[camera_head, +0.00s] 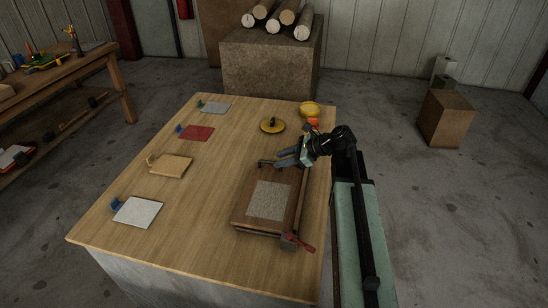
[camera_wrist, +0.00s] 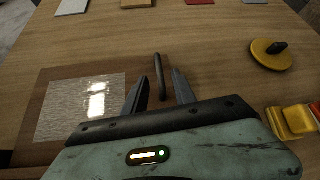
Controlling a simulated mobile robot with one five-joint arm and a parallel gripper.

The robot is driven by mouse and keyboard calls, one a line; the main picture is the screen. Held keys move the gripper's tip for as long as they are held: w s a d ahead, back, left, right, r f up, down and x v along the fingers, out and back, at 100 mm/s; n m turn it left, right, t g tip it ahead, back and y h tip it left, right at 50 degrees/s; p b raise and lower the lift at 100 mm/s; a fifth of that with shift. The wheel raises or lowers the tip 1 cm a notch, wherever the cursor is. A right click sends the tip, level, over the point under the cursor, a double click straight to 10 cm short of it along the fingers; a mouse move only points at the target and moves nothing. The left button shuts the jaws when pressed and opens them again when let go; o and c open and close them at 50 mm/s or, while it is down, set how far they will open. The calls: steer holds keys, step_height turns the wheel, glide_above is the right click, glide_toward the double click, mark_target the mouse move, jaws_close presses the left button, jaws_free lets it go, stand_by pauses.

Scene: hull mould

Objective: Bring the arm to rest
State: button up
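My gripper (camera_head: 279,159) is above the far end of the brown mould board (camera_head: 244,212) on the wooden table. In the wrist view the two dark fingers of my gripper (camera_wrist: 160,86) stand apart with a gap between them. A dark bar handle (camera_wrist: 159,77) shows in that gap, clear of both fingers in the picture; I cannot tell how far below them it is. Nothing is seen gripped. A grey textured sheet (camera_head: 270,200) lies flat on the board; it also shows in the wrist view (camera_wrist: 80,108), shiny in places.
White (camera_head: 138,212), tan (camera_head: 171,166), red (camera_head: 197,133) and grey (camera_head: 215,108) sheets line the left side. A red-handled clamp (camera_head: 298,242) is at the board's near corner. The table's middle is clear.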

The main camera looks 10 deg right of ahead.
steer(key=p+v, duration=0.1)
steer(key=v, duration=0.2)
steer(key=shift+r, duration=0.2)
steer(key=shift+f, duration=0.1)
